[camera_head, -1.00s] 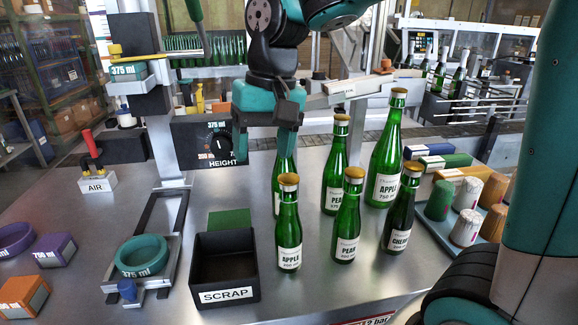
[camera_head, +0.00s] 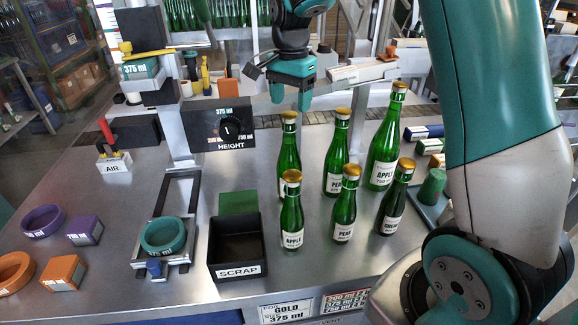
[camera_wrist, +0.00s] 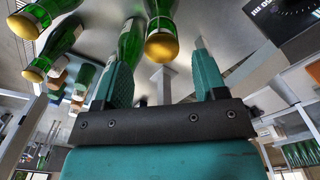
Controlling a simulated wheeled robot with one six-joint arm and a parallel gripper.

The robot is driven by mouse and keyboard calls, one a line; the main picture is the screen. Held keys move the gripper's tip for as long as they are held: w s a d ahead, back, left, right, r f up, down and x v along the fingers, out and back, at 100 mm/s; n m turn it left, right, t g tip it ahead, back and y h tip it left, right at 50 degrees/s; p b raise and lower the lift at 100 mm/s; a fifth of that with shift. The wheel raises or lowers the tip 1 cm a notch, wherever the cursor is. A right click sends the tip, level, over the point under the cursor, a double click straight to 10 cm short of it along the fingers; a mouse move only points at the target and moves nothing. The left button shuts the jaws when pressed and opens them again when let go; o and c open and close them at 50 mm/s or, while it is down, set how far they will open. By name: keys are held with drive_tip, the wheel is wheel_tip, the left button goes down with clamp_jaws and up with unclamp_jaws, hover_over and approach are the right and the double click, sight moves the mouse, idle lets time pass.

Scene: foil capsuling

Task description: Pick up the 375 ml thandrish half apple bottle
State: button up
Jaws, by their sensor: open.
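A green bottle with a gold cap (camera_head: 289,152) stands at the back left of the bottle group. Its label is not visible from here, being hidden by the front-left bottle marked APPLE (camera_head: 292,215). My gripper (camera_head: 290,103) is open and empty, with its fingers pointing down around or just above that back-left bottle's cap. In the wrist view my gripper (camera_wrist: 160,70) shows both fingers apart, with a gold-capped bottle (camera_wrist: 162,42) seen between them and beyond. I cannot tell whether the fingers touch it.
Close by stand a back PEAR bottle (camera_head: 336,160), a tall APPLE 750 bottle (camera_head: 385,150), a front PEAR bottle (camera_head: 344,208) and a dark bottle (camera_head: 396,200). The scrap bin (camera_head: 238,272) is at the left front. The height dial panel (camera_head: 218,127) stands behind.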

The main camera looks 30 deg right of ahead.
sight(289, 114)
drive_tip(key=shift+a+f+p, duration=0.15)
drive_tip(key=shift+f+p, duration=1.3)
drive_tip(key=shift+f, duration=1.85)
drive_tip(key=shift+w+r, duration=0.1)
clamp_jaws()
